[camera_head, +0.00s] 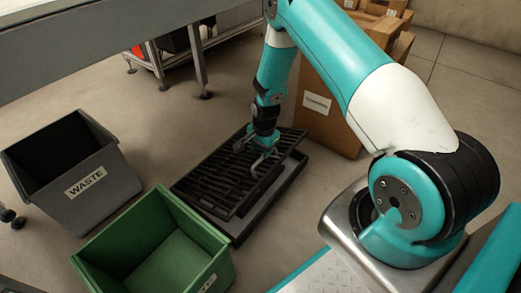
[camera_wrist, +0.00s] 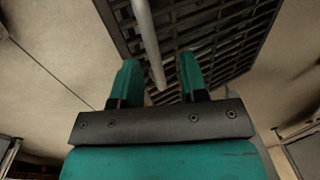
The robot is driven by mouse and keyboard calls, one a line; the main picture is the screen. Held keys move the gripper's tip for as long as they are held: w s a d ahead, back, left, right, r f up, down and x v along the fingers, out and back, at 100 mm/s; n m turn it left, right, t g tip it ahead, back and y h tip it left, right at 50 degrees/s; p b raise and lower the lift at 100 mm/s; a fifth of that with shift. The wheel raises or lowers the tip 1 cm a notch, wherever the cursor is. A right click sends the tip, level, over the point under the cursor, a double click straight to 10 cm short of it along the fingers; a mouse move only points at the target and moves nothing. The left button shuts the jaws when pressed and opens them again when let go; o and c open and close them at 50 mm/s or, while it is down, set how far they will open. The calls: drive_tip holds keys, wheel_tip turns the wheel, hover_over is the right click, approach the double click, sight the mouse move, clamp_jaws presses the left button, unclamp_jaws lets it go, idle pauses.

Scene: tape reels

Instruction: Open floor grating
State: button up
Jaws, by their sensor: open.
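The floor grating (camera_head: 218,187) is a dark slatted panel over a black frame (camera_head: 268,207) on the floor in the head view. Its right side appears to stand a little above the frame; I cannot tell the exact tilt. My gripper (camera_head: 262,150) is low over the grating's far right part, at the bar. In the wrist view, my gripper (camera_wrist: 158,78) has its two teal fingers apart, with the grey bar (camera_wrist: 147,42) reaching between them. The slatted grating (camera_wrist: 205,35) fills the top there. Contact with the bar cannot be told.
A green bin (camera_head: 150,243) stands close to the grating's near left side. A grey waste bin (camera_head: 75,170) is further left. A large cardboard box (camera_head: 325,120) stands just behind the grating. A metal-legged table (camera_head: 198,70) is at the back. Some floor between is bare.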

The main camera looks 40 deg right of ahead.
wheel_tip(320, 180, up, 16)
drive_tip(key=s+p, duration=0.1)
drive_tip(key=p, duration=0.5)
drive_tip(key=shift+s+d+r, duration=0.15)
drive_tip(key=shift+d, duration=0.05)
